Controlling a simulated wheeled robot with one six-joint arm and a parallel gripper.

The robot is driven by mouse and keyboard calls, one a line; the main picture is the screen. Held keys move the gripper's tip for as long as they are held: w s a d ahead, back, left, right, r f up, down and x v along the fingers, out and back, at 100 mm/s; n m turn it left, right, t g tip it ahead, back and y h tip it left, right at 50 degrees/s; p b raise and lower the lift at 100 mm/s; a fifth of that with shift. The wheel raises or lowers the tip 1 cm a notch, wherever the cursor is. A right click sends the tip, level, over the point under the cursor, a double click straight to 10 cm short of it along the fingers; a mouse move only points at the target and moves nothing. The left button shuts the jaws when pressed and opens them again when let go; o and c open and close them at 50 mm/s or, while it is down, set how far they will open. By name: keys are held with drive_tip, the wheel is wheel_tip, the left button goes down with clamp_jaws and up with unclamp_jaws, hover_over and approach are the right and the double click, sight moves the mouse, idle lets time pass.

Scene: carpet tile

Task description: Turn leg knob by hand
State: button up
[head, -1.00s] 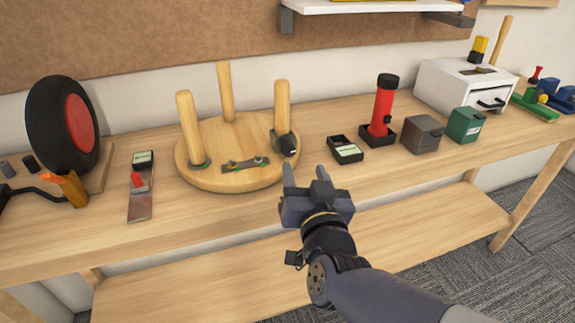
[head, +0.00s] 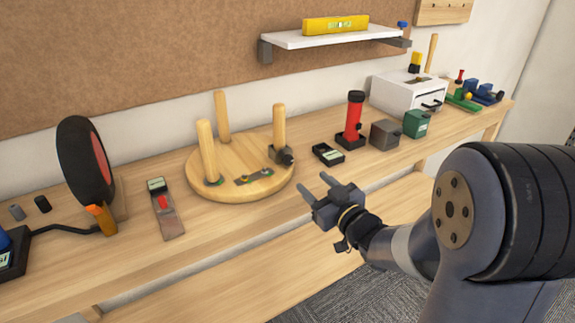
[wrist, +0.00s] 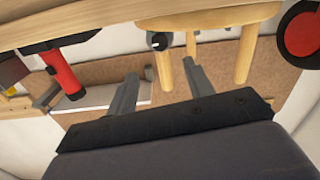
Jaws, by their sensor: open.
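A round wooden stool (head: 235,186) lies upside down on the bench, its three legs pointing up. A dark bracket with a black knob (head: 287,157) sits at the foot of its right leg (head: 279,125). My gripper (head: 312,182) is open and empty, in front of the stool and to the right of the knob, apart from it. In the wrist view, which looks upside down, the fingers (wrist: 159,69) stand apart, with the knob (wrist: 158,41) beyond them and between them. The right leg (wrist: 164,72) also shows between the fingers.
A small black tray (head: 328,154) and a red flashlight (head: 353,120) in a holder stand right of the stool. A scraper-like tool (head: 166,212) and a black wheel (head: 84,160) are to the left. A shelf (head: 330,36) hangs above. Bare bench lies in front of the stool.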

sight(290, 161)
drive_tip(key=x, duration=1)
drive_tip(key=shift+w+a, duration=0.15)
drive_tip(key=c, duration=1)
